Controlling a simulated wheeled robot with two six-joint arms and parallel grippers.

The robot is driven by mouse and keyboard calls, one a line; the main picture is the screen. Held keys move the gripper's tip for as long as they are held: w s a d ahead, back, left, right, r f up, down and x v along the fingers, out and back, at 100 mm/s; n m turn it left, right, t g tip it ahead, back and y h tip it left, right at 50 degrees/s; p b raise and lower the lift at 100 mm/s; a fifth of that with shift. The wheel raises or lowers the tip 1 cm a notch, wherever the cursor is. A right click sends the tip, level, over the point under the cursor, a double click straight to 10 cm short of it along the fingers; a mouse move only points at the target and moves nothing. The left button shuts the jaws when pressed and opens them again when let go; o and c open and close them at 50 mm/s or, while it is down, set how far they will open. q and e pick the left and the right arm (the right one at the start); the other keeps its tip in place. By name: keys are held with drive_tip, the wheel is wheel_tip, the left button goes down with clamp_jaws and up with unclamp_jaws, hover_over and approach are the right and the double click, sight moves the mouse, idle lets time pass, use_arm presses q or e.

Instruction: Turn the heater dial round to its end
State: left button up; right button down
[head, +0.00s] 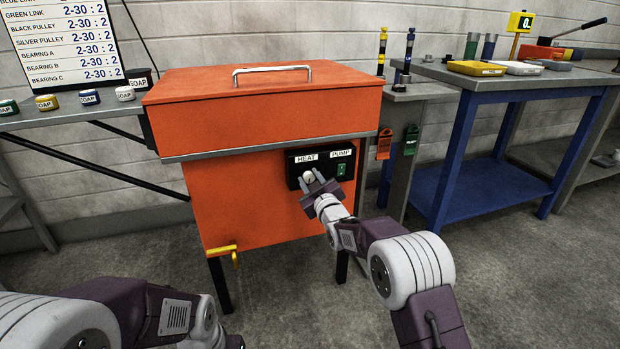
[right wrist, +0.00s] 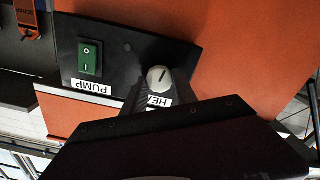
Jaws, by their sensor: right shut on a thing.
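The heater dial (head: 307,176) is a small pale round knob under the HEAT label on the black control panel (head: 296,172) of the orange machine. My right gripper (head: 311,182) is shut on the dial from the front. In the right wrist view, which is upside down, the dial (right wrist: 159,77) shows between the fingers, with a dark pointer line on its face. The HEAT label is partly hidden there by my gripper. My left arm shows at the lower left of the head view, but its gripper is out of view.
A green pump switch (head: 341,169) sits right of the dial on the same panel. The orange machine (head: 260,110) has a lid with a metal handle and a yellow tap (head: 234,256) low at its left. A blue workbench (head: 470,86) stands to the right.

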drive_tip(key=m+p, duration=0.2)
drive_tip(key=m, duration=0.2)
drive_tip(key=shift+r+m, duration=0.1)
drive_tip(key=shift+m, duration=0.2)
drive_tip(key=m+p, duration=0.1)
drive_tip(key=m, duration=0.2)
drive_tip(key=shift+d+m, duration=0.1)
drive_tip(key=shift+m, duration=0.2)
drive_tip(key=m+p, duration=0.1)
drive_tip(key=m, duration=0.2)
drive_tip(key=shift+m+p, duration=0.3)
drive_tip(key=shift+p, duration=0.1)
drive_tip(key=shift+d+f+m+p, duration=0.15)
drive_tip(key=shift+m+p, duration=0.45)
drive_tip(key=shift+m, duration=1.2)
drive_tip(key=shift+f, duration=0.1)
drive_tip(key=shift+m, duration=0.3)
drive_tip(key=c, duration=1)
unclamp_jaws()
